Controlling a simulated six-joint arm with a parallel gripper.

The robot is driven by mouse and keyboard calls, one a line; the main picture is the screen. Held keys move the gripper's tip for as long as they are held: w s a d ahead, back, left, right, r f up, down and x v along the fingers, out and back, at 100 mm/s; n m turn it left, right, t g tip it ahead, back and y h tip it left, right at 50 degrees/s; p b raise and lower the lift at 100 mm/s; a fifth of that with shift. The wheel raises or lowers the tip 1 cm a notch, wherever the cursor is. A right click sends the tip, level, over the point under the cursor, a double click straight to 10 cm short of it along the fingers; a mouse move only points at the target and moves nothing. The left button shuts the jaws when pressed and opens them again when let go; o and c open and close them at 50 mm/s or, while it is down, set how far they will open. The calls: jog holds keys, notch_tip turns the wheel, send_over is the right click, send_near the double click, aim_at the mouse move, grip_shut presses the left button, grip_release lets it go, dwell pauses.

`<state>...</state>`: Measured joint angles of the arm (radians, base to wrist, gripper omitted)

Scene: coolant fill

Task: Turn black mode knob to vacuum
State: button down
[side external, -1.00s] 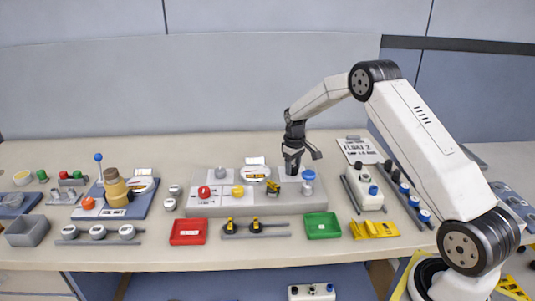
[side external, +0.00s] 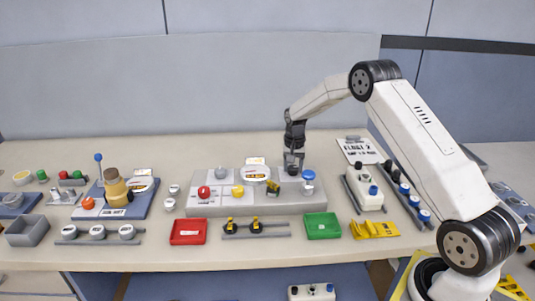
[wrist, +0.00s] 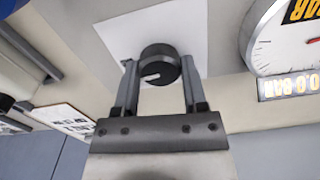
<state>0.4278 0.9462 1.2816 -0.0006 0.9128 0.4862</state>
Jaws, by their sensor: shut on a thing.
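The black mode knob (wrist: 160,64) is round with a pale pointer line and sits on a light plate (wrist: 120,32) of the grey panel (side external: 215,206). In the wrist view its pointer line lies roughly sideways, towards the left. My gripper (wrist: 156,85) has one finger on each side of the knob and is shut on it. In the side view my gripper (side external: 293,168) points down at the back right of the panel and mostly hides the knob. Mode lettering is not readable.
A round gauge (side external: 255,174) stands left of my gripper, and a blue-capped fitting (side external: 308,177) is close in front on the right. Red (side external: 188,239) and green (side external: 322,238) trays lie in front.

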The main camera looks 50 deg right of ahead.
aim_at(293, 168)
jog(key=shift+s+m, duration=0.1)
jog(key=shift+m, duration=0.4)
jog(key=shift+c, duration=0.7)
grip_release()
jog(key=shift+r, duration=3.9)
jog(key=shift+a, duration=0.15)
